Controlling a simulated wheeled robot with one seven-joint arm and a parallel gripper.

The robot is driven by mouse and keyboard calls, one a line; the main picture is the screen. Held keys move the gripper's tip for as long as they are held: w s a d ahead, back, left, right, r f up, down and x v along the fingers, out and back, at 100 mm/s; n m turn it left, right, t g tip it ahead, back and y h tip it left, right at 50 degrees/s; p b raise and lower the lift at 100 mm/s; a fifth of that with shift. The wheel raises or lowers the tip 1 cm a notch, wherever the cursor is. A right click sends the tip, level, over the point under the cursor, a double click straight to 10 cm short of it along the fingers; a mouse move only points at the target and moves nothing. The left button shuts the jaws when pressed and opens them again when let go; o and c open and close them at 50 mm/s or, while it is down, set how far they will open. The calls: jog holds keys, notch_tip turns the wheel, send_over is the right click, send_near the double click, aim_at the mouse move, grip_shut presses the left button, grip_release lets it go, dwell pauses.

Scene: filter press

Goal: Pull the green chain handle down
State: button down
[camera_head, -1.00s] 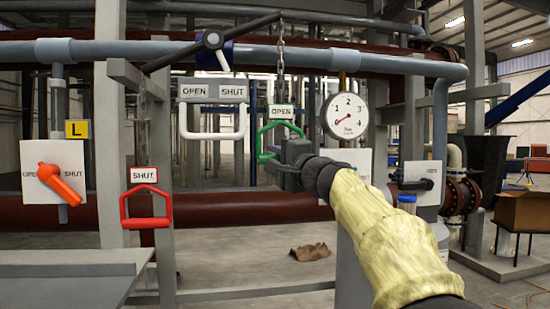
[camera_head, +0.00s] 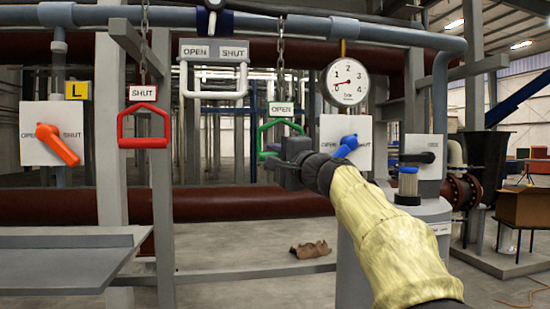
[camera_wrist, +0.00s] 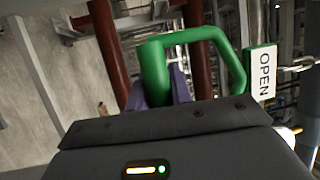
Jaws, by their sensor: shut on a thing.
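The green chain handle (camera_head: 262,135) hangs from a chain below an OPEN tag (camera_head: 280,109). My gripper (camera_head: 270,160) is shut on its lower bar. In the wrist view the handle (camera_wrist: 232,62) lies just beyond the gripper body, with its bar between my purple-grey fingers (camera_wrist: 165,88). The OPEN tag (camera_wrist: 264,75) and chain show at right there. The red SHUT handle (camera_head: 143,143) hangs from its own chain at left, higher than the green one's lower bar. The lever above both chains is mostly cut off by the top edge.
A fixed white handle (camera_head: 214,94) is left of the green one. A pressure gauge (camera_head: 344,82), a blue lever (camera_head: 346,146) and a blue-topped canister (camera_head: 408,182) stand at right. An orange lever (camera_head: 58,145) and grey table (camera_head: 70,262) are at left.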

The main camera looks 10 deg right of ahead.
notch_tip(320, 180, down, 7)
jog(key=b, duration=0.5)
jog(key=shift+w+r+b, duration=0.2)
jog(key=shift+b, duration=0.2)
jog(key=c, duration=1.6)
grip_release()
jog(key=o, duration=0.3)
jog(key=shift+s, duration=0.15)
jog(key=shift+o, duration=0.2)
jog(key=shift+r, duration=0.15)
jog(key=shift+s, duration=0.15)
jog(key=b+v, duration=0.8)
jog(key=v, duration=0.9)
